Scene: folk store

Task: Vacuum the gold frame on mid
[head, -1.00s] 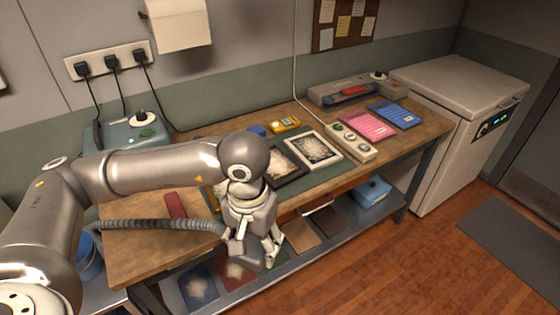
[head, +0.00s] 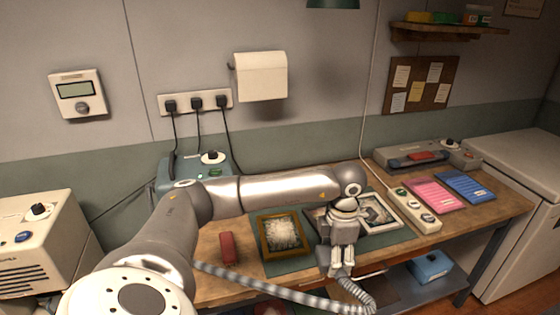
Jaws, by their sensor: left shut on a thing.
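The gold frame (head: 264,241) lies flat on the dark green mat (head: 287,267) on the workbench, with a pale dusty patch inside it. My left gripper (head: 341,264) is just right of the gold frame in the picture, pointing down by the bench's front edge. It is shut on the end of the grey ribbed vacuum hose (head: 270,290); the nozzle itself is hard to make out. A dark frame behind the gripper is mostly hidden. A white frame (head: 398,223) with pale dust lies to the right, partly covered by my arm. My right gripper is not in view.
A red block (head: 227,247) lies left of the gold frame. A power strip (head: 415,209), a pink sheet (head: 435,195) and a blue sheet (head: 465,187) are to the right. A teal machine (head: 180,171) stands behind my arm. A blue box (head: 431,264) sits on the lower shelf.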

